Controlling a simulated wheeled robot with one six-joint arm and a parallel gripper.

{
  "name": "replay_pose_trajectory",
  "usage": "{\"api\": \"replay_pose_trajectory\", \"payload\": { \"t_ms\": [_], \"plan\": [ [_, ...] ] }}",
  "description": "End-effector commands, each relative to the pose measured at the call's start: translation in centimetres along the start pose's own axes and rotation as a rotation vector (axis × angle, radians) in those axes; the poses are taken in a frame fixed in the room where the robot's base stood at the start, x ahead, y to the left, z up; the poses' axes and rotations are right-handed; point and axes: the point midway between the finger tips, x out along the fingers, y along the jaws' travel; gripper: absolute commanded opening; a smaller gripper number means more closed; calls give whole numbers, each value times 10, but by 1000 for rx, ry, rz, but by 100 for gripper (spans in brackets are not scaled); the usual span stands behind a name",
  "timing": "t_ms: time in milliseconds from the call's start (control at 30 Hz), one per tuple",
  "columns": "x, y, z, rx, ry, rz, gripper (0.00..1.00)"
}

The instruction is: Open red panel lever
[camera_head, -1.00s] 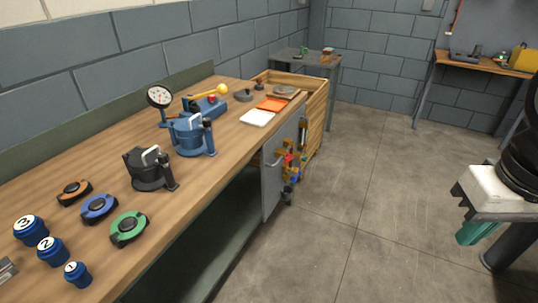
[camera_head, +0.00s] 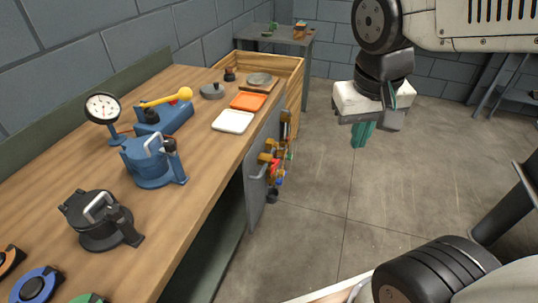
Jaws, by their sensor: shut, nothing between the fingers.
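The workbench (camera_head: 190,200) holds blue and black lidded pots, a dial gauge (camera_head: 102,108), a yellow-handled blue device (camera_head: 164,116), and white and orange trays. A wooden crate (camera_head: 290,68) stands behind the panel. The floor (camera_head: 350,205) right of the panel is clear.

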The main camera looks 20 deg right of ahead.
Motion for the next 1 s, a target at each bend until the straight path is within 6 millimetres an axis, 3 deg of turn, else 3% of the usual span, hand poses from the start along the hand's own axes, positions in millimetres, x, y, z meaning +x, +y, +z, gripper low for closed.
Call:
{"api": "replay_pose_trajectory", "payload": {
  "t_ms": [100, 300, 500, 700, 1000],
  "plan": [
    [22, -9, -53, 96, 28, 63, 0],
    [70, -38, -135, 241, 114, 119, 0],
    [137, -83, -199, 350, 190, 110, 0],
    [194, -122, -230, 421, 224, 68, 0],
    [229, -138, -242, 453, 233, 43, 0]
  ]
}}
